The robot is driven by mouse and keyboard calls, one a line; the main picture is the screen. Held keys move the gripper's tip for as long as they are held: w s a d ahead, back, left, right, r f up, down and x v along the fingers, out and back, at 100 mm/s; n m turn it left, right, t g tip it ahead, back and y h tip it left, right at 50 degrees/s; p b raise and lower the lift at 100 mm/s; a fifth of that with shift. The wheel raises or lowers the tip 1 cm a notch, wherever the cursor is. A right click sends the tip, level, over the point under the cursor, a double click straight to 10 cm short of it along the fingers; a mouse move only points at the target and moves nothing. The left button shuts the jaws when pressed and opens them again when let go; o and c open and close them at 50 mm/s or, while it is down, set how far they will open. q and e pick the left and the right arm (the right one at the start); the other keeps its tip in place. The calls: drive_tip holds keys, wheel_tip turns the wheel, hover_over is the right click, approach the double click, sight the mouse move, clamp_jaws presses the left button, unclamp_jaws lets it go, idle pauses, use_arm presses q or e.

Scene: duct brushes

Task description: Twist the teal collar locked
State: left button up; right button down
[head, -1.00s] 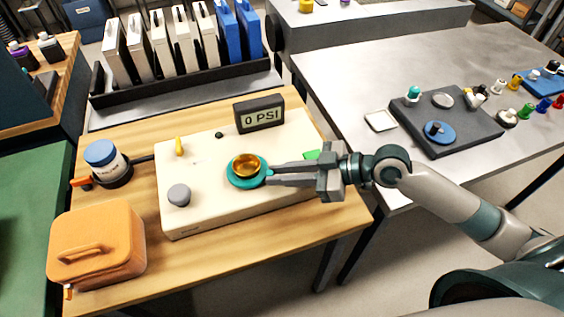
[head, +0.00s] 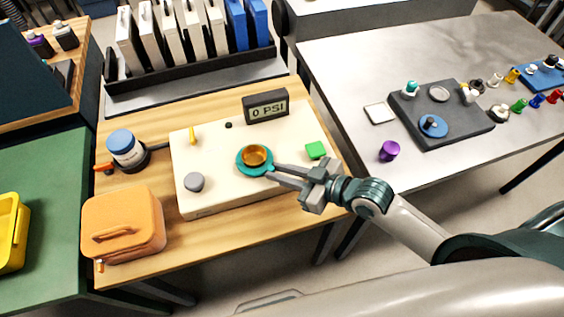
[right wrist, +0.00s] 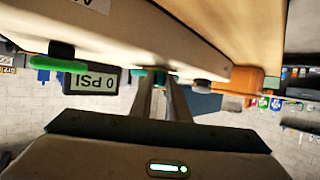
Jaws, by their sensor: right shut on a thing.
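The teal collar (head: 242,167) is a ring around an amber dome (head: 255,155) on top of the cream panel box (head: 217,195). My right gripper (head: 271,171) reaches in from the right, its fingers shut on the collar's right side. In the right wrist view the two fingers (right wrist: 160,90) run up to a sliver of the teal collar (right wrist: 150,71); the rest of it is hidden. The display (head: 266,106) behind reads 0 PSI. My left gripper is not in view.
The panel also carries a grey knob (head: 194,182), a yellow lever (head: 193,135) and a green button (head: 316,150) close to my right gripper. An orange case (head: 122,225) and a blue-lidded jar (head: 124,147) stand left. A purple cup (head: 389,151) is on the grey table.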

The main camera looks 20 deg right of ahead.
sight(260, 175)
drive_tip(key=shift+s+a+r+m+t+h+p, duration=0.35)
drive_tip(key=shift+a+m+t+h+p, duration=0.3)
drive_tip(key=shift+p, duration=0.95)
drive_tip(key=shift+s+a+f+m+t+h+p, duration=0.1)
drive_tip(key=shift+a+m+t+h+p, duration=0.1)
drive_tip(key=shift+m+h+p, duration=0.35)
drive_tip(key=shift+s+a+m+t+h+p, duration=0.1)
drive_tip(key=shift+a+m+h+p, duration=0.1)
drive_tip(key=shift+m+h+p, duration=0.3)
drive_tip(key=shift+s+a+f+m+t+h+p, duration=0.15)
drive_tip(key=shift+a+m+t+h+p, duration=0.1)
drive_tip(key=shift+a+m+h+p, duration=0.45)
drive_tip(key=shift+a+m+t+h+p, duration=0.3)
drive_tip(key=shift+m+h+p, duration=0.2)
drive_tip(key=shift+h+p, duration=0.15)
drive_tip(key=c, duration=1.7)
unclamp_jaws()
drive_tip(key=shift+f, duration=0.1)
drive_tip(key=shift+s, duration=0.15)
